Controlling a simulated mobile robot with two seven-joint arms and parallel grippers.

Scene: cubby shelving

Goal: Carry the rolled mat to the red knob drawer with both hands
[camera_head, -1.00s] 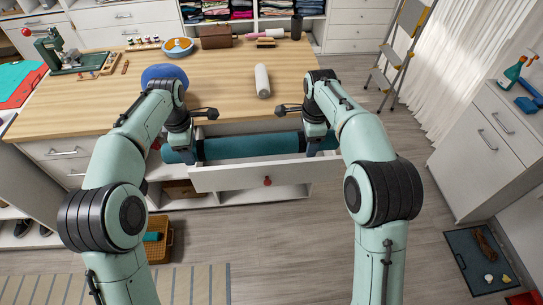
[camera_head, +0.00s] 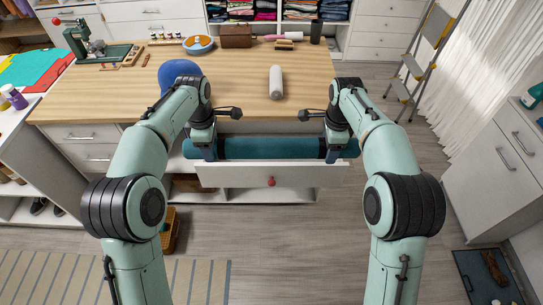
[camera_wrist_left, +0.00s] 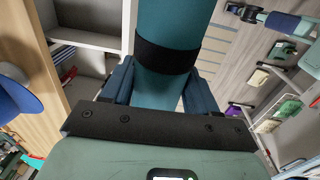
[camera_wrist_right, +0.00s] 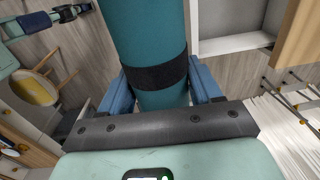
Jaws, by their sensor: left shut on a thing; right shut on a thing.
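The rolled mat (camera_head: 268,147) is a long teal roll with dark bands, held level above the open drawer with the red knob (camera_head: 271,182). Its ends reach past both sides of the drawer front. My left gripper (camera_head: 208,152) is shut on the mat near its left end, and the left wrist view shows the mat (camera_wrist_left: 172,30) between the fingers at a dark band. My right gripper (camera_head: 333,150) is shut on the mat near its right end, and the right wrist view shows the mat (camera_wrist_right: 148,30) between the fingers. The drawer's inside is mostly hidden behind the mat.
The wooden worktop (camera_head: 130,95) lies just behind the mat, with a blue rounded thing (camera_head: 178,72) and a whitish roll (camera_head: 276,82) on it. A basket (camera_head: 170,230) stands on the floor below left. A stepladder (camera_head: 425,55) stands at the back right.

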